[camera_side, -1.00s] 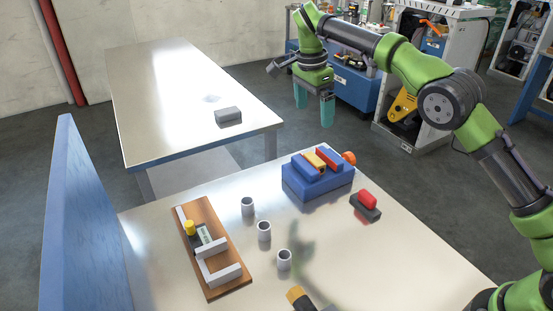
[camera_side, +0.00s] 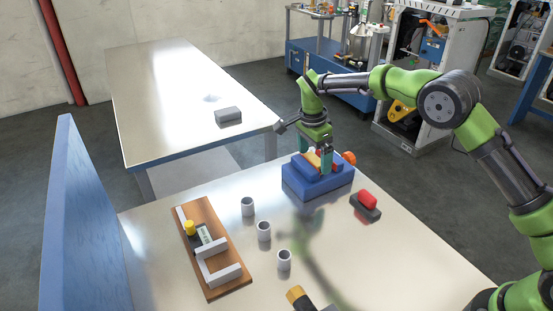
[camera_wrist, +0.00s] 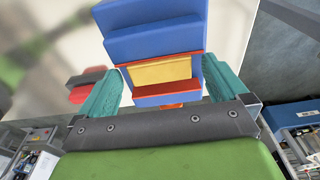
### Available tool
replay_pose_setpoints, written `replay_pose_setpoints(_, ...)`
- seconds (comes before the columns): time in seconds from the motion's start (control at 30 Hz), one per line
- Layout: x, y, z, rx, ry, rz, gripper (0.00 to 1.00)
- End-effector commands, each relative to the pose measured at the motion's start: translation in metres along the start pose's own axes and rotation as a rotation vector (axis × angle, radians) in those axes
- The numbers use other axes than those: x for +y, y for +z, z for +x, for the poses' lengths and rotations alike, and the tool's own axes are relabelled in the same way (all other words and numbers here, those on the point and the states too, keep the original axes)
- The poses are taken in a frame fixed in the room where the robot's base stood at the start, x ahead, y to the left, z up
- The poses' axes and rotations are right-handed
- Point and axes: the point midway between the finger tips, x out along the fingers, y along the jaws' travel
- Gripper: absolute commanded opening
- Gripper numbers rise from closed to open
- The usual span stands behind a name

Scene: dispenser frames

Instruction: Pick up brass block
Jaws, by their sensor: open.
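The brass block (camera_side: 313,158) is a small yellow-gold block in the top of the blue dispenser (camera_side: 312,188), partly hidden by my gripper in the side view. In the wrist view, the brass block (camera_wrist: 160,72) shows between blue and red-orange parts of the dispenser (camera_wrist: 155,42). My gripper (camera_side: 316,163) is open and down at the dispenser top, its teal fingers to either side of the block. In the wrist view, my gripper (camera_wrist: 163,78) has one finger left and one right of the block, with gaps visible. Whether the fingertips touch the dispenser, I cannot tell.
An orange knob (camera_side: 348,158) sits at the dispenser's back right. A red and dark-grey object (camera_side: 367,203) lies to its right. Several grey cups (camera_side: 264,231) and a wooden board (camera_side: 224,268) stand left. A gold-tipped black object (camera_side: 298,295) lies in front.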

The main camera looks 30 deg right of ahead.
Motion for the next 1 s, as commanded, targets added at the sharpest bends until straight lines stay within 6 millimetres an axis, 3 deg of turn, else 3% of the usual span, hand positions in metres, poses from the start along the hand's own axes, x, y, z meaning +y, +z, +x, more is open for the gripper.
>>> replay_pose_setpoints(0.3,-0.0002,0.0002,0.0051,-0.001,-0.001,0.001,0.98)
replay_pose_setpoints(0.77,-0.0002,0.0002,0.0047,-0.001,-0.001,0.000,0.29)
replay_pose_setpoints(1.0,-0.0008,0.0001,0.0030,-0.001,-0.004,0.000,0.29)
